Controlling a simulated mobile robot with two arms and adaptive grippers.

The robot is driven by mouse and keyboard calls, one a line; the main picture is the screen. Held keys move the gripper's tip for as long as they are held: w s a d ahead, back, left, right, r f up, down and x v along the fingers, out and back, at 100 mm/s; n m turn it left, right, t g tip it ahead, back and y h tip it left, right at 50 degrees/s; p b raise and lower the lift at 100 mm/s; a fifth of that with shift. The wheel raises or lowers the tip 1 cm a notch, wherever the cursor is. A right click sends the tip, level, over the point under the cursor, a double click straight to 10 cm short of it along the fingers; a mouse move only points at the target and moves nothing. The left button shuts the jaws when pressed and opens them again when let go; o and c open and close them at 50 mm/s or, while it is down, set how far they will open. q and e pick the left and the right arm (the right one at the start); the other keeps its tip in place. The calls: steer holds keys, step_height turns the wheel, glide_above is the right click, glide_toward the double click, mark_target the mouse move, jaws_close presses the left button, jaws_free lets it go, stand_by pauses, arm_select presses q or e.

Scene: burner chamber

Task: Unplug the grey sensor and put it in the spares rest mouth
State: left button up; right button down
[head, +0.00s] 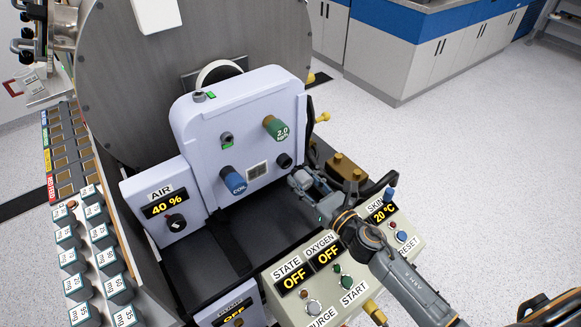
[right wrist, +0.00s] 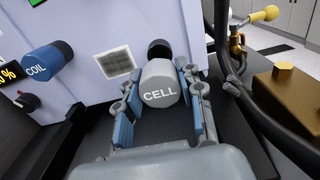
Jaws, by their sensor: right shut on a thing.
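The grey sensor (right wrist: 160,84), a thick cylinder marked CELL, sits between the fingers of my right gripper (right wrist: 162,98) in the right wrist view. The gripper is shut on it. In the head view my right gripper (head: 305,182) is in front of the lower right of the pale panel (head: 254,101). A black round port (head: 283,160) shows on the panel, just above and left of the gripper. It also shows right behind the sensor in the right wrist view (right wrist: 159,48); the sensor looks clear of it. I cannot make out which opening is the spares rest mouth.
A control box (head: 333,268) stands below my right arm. Black hoses and a brown block (right wrist: 287,90) are close to the gripper's right.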

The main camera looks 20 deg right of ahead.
steer(key=shift+s+d, duration=0.1)
steer(key=shift+s, duration=0.1)
stand_by(0.4)
steer(key=s+r+m+t+h, duration=0.1)
steer(key=s+r+m+h, duration=0.3)
steer(key=s, duration=1.3)
step_height(320, 180, up, 4)
steer(key=shift+s+d+r+h, duration=0.2)
steer(key=shift+s+h, duration=0.1)
steer(key=shift+h, duration=0.8)
steer(key=shift+f, duration=0.1)
